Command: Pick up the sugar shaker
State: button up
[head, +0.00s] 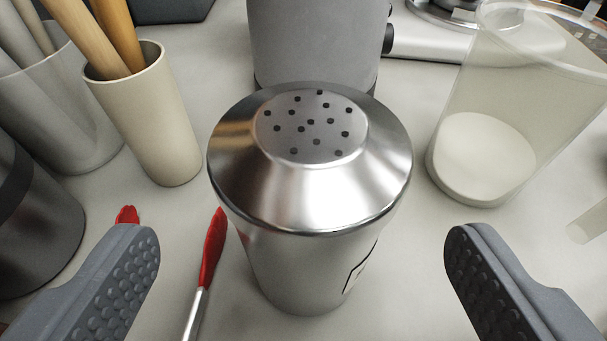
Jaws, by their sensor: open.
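The sugar shaker (300,265) is a metal canister with a domed, shiny lid and a flat top with several dark holes. It stands upright on the pale counter in the middle of the head view. My gripper (302,250) is open, with one grey studded finger at the lower left and the other at the lower right. The shaker is between and a little beyond the fingers, with a gap on each side. A dark-outlined label shows partly on its right side. Its base is partly hidden below the lid.
A red-tipped utensil (212,250) lies close to the shaker's left. A cream cup (160,125) with wooden handles stands at the left. A grey cylinder (315,45) is close behind. A clear container (500,110) with white contents stands at the right.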

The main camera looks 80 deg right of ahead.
aim_at(305, 180)
jog(key=shift+b+x, duration=1.1)
jog(key=shift+x, duration=1.9)
jog(key=shift+d+r, duration=0.1)
jog(key=shift+r, duration=0.1)
jog(key=c, duration=1.2)
